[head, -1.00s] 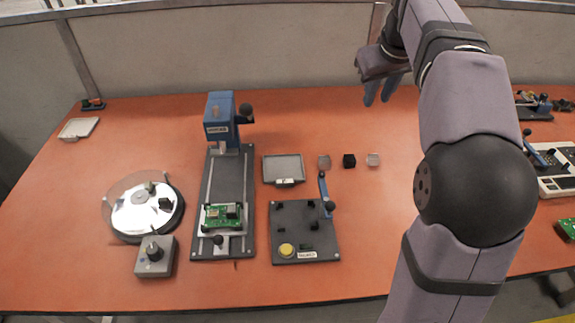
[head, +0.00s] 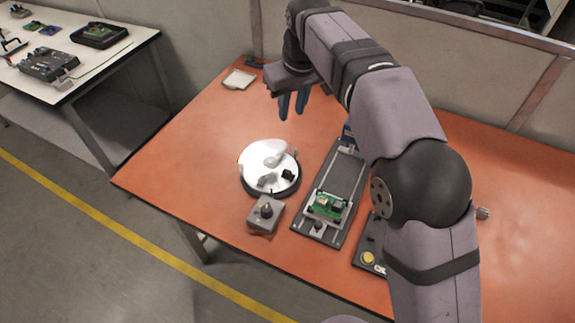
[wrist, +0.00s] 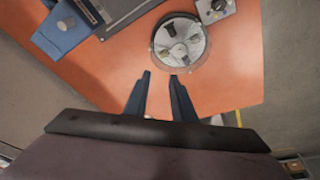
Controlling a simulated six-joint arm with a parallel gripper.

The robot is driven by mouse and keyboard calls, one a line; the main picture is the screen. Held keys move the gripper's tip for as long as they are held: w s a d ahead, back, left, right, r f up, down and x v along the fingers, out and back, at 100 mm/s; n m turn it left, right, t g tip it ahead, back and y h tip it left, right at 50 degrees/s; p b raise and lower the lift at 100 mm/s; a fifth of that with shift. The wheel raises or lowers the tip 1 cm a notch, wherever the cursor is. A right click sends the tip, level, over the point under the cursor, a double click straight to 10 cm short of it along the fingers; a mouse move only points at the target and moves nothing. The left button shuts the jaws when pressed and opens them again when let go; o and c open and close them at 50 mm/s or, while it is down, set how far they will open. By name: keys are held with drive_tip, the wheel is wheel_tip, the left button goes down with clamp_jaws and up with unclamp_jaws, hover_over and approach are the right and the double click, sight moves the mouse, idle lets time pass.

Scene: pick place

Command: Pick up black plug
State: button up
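A small black piece (head: 288,174), which looks like the black plug, lies on the right side of a round white disc (head: 256,158). Paler grey pieces lie beside it on the disc. My gripper (head: 292,114) is open and empty, held above the table and beyond the disc in the head view. Its two blue fingers are apart in the wrist view (wrist: 160,74).
A grey knob box (head: 263,216) stands in front of the disc. A dark rail fixture with a green board (head: 328,207) is to its right. A small grey tray (head: 239,79) lies at the back left corner. The orange table's left part is clear.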

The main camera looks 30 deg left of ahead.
sight(287, 171)
drive_tip(key=f+m+p, duration=0.1)
drive_tip(key=f+m, duration=0.2)
drive_tip(key=f, duration=0.1)
drive_tip(key=s+f+m+g+h+p, duration=0.1)
drive_tip(key=f+m, duration=0.3)
drive_tip(key=f, duration=0.1)
drive_tip(key=f+m+g+h+p, duration=0.1)
drive_tip(key=f+m+p, duration=0.1)
drive_tip(key=f+m, duration=0.1)
drive_tip(key=shift+s+a+f, duration=0.15)
drive_tip(key=shift+a+f, duration=0.05)
drive_tip(key=shift+f, duration=0.2)
drive_tip(key=shift+s+a+f, duration=0.15)
drive_tip(key=shift+f, duration=0.25)
drive_tip(key=shift+w+f+p, duration=0.15)
drive_tip(key=shift+f+p, duration=0.6)
drive_tip(key=shift+f, duration=1.1)
drive_tip(key=shift+w+f+p, duration=0.1)
drive_tip(key=shift+f+p, duration=0.6)
drive_tip(key=shift+f, duration=1.1)
clamp_jaws()
